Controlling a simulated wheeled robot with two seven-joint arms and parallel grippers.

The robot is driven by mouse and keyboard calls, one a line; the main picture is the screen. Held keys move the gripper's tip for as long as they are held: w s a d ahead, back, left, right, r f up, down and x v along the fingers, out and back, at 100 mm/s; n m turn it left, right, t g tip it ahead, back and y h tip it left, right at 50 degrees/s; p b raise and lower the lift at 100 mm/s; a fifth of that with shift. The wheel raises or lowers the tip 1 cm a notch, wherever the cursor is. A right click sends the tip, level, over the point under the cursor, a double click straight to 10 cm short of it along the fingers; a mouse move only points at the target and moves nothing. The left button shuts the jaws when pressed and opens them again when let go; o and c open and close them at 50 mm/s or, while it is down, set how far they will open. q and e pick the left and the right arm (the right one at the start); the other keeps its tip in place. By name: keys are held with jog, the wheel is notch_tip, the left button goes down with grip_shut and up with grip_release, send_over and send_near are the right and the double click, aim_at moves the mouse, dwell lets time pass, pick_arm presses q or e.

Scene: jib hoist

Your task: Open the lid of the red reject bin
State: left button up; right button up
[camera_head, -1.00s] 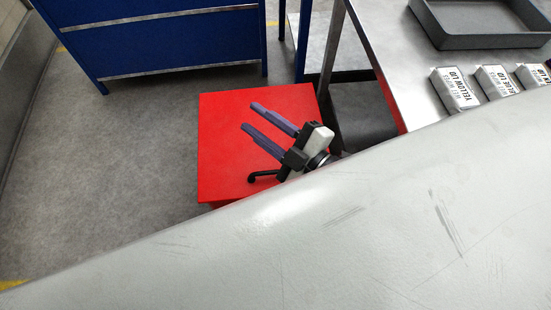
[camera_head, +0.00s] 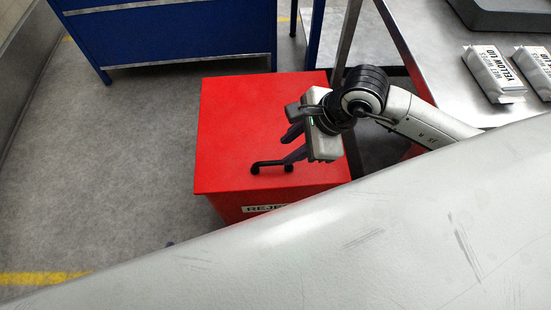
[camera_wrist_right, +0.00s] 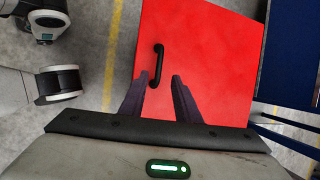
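The red reject bin (camera_head: 262,199) stands on the floor, its "REJE" label partly hidden by a pale surface in front. Its red lid (camera_head: 232,135) lies flat and shut. A black bar handle (camera_head: 270,166) is near the lid's front edge and also shows in the right wrist view (camera_wrist_right: 157,62). My right gripper (camera_head: 287,146) is above the lid, pointing down near the handle's right end. In the right wrist view, its purple fingers (camera_wrist_right: 159,81) are apart and empty, with the handle ahead, nearer the left fingertip. I cannot tell whether they touch. My left gripper is not clearly seen.
A steel table (camera_head: 435,70) on the right holds white wipes packs (camera_head: 495,73) and a grey tray (camera_head: 503,14). A blue cabinet (camera_head: 170,40) stands behind the bin. Grey floor (camera_head: 120,170) is clear left of the bin.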

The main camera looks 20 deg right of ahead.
aim_at(271, 163)
jog(key=x, duration=0.8)
jog(key=shift+a+f+b, duration=0.15)
jog(key=shift+f+b, duration=0.1)
jog(key=shift+b, duration=0.15)
grip_shut()
